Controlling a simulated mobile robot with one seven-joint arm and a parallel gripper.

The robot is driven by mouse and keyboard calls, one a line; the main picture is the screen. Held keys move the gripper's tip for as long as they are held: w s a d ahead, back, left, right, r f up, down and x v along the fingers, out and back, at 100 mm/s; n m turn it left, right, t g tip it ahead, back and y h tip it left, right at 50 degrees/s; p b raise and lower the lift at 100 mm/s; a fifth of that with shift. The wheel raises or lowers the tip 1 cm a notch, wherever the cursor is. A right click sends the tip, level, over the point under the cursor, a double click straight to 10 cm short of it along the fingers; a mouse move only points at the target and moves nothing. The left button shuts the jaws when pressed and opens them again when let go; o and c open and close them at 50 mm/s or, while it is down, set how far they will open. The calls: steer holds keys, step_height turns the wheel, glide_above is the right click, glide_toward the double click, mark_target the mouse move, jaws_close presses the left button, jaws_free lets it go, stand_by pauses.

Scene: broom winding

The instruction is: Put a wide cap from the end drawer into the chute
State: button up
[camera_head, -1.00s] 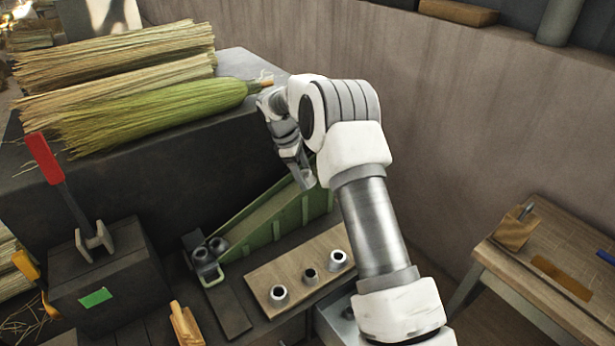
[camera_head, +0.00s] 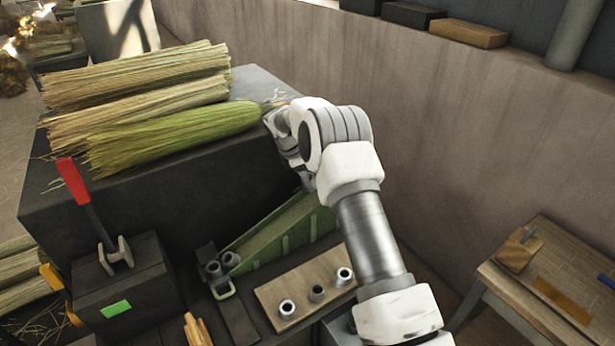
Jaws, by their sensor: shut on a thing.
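The green chute (camera_head: 270,240) slopes down to the left beside the dark block; my arm covers its upper right end. Two grey caps (camera_head: 222,264) sit at its low end. My gripper (camera_head: 305,180) points down above the chute's upper part, beside the dark block. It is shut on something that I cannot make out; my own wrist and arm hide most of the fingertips. I cannot make out an end drawer.
Broom heads (camera_head: 150,100) lie on the large dark block (camera_head: 190,185) to the left. A red-handled lever (camera_head: 75,185) stands on a smaller dark box (camera_head: 130,285). A wall (camera_head: 420,130) runs behind my arm. A wooden table (camera_head: 550,280) stands at right.

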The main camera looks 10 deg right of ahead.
mark_target(306, 190)
step_height(306, 190, down, 5)
steer(key=shift+f+b, duration=0.15)
steer(key=shift+b, duration=1.05)
steer(key=shift+s+f, duration=0.35)
steer(key=shift+f, duration=0.2)
steer(key=o, duration=1.4)
steer(key=shift+r, duration=0.15)
steer(key=shift+w+d+r+p, duration=0.1)
steer(key=shift+w+r+p, duration=0.15)
steer(key=shift+r, duration=0.3)
steer(key=shift+w+r+p, duration=0.1)
steer(key=shift+r+p, duration=0.15)
steer(key=shift+r, duration=0.25)
steer(key=shift+r+p, duration=1.45)
steer(key=shift+r, duration=1.5)
